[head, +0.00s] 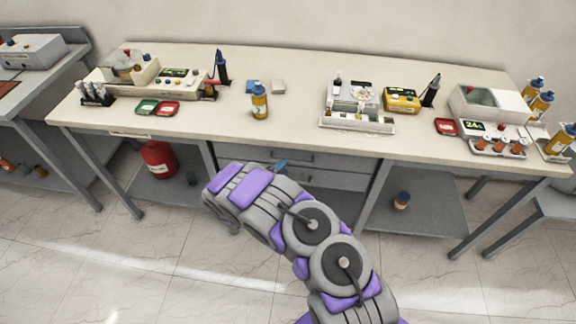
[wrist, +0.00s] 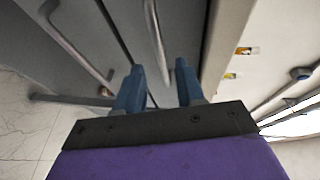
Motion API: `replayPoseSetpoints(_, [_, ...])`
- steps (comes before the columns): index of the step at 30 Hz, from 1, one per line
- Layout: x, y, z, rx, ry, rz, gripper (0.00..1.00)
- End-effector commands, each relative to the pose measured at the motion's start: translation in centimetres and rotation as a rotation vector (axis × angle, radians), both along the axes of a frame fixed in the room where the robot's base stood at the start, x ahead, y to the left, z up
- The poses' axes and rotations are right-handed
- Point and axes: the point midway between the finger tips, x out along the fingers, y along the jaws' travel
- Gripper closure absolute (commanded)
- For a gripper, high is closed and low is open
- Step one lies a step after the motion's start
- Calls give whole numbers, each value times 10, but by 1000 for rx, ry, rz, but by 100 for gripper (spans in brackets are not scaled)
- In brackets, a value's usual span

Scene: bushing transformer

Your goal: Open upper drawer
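The upper drawer (head: 340,163) is a grey front under the tabletop in the head view, with a bar handle (head: 293,156). It looks shut. A lower drawer (head: 345,181) sits beneath it, partly hidden by my arm. The wrist view is turned sideways: the upper drawer (wrist: 187,25) has its metal handle (wrist: 154,35) running down the middle. My gripper (wrist: 160,66) is open, with one blue finger on each side of the handle's near end in the picture. I cannot tell whether they touch it. In the head view a blue fingertip (head: 281,164) shows just below the handle.
The workbench top (head: 300,125) carries instruments and a yellow bottle (head: 260,100). A red canister (head: 159,159) stands on the lower left shelf. A small jar (head: 401,201) is on the right shelf. The lower drawer's handle (wrist: 75,40) is left of the fingers in the wrist view.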

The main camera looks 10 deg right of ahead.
Motion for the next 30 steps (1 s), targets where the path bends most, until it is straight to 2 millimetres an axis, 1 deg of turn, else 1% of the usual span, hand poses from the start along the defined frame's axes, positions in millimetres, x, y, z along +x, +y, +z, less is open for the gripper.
replayPoseSetpoints(1, [7, -7, -4, 3, -2, -3, 62])
replayPoseSetpoints(3, [15, -13, -5, 1, -3, -1, 62])
replayPoseSetpoints(9, [29, -26, -9, 1, 0, -1, 62])
replayPoseSetpoints(20, [33, -29, -8, -1, 1, 1, 62])
replayPoseSetpoints(23, [33, -29, -8, 0, 0, 0, 70])
replayPoseSetpoints(30, [33, -29, -8, 0, 0, 0, 93])
